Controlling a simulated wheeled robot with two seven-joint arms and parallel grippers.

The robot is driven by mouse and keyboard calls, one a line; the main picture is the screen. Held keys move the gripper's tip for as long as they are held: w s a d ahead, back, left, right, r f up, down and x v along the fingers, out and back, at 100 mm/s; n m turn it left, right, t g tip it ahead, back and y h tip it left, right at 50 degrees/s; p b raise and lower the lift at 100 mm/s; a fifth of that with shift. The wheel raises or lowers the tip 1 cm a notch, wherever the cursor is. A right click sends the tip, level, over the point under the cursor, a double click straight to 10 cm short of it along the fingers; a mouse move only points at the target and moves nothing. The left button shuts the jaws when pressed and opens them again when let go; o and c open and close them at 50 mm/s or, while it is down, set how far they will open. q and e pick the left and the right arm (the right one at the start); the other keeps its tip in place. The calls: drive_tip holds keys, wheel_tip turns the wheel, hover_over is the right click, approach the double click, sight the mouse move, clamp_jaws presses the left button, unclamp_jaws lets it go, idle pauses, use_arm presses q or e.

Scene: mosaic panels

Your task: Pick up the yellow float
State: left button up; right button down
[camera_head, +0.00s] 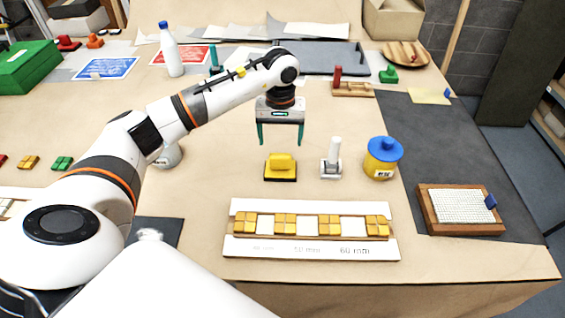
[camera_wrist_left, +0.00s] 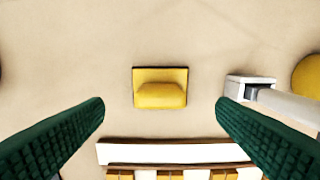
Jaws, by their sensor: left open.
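The yellow float (camera_head: 281,166) stands on the table, with a yellow grip block on top of a flat, dark-edged base. In the left wrist view the float (camera_wrist_left: 160,90) lies between the two fingers, a little ahead of their tips. My left gripper (camera_head: 280,141) is open and empty, pointing down above and slightly behind the float in the head view. Its dark green fingers (camera_wrist_left: 160,108) are spread wide in the wrist view and touch nothing. My right gripper is not in view.
A white-handled tool (camera_head: 332,160) stands close right of the float, with a yellow jar with a blue lid (camera_head: 383,160) beyond it. A tile strip in a white frame (camera_head: 310,252) lies in front. The table left of the float is clear.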

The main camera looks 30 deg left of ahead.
sight(280, 154)
use_arm(q)
drive_tip(key=shift+f, duration=0.75)
drive_tip(key=shift+s+f+p, duration=0.1)
drive_tip(key=shift+f+p, duration=0.2)
drive_tip(key=shift+p, duration=0.15)
drive_tip(key=f, duration=0.1)
drive_tip(key=f+p, duration=0.2)
drive_tip(key=shift+s+d+f, duration=0.2)
drive_tip(key=shift+s+f, duration=0.05)
drive_tip(key=shift+f, duration=0.55)
drive_tip(key=c, duration=1.2)
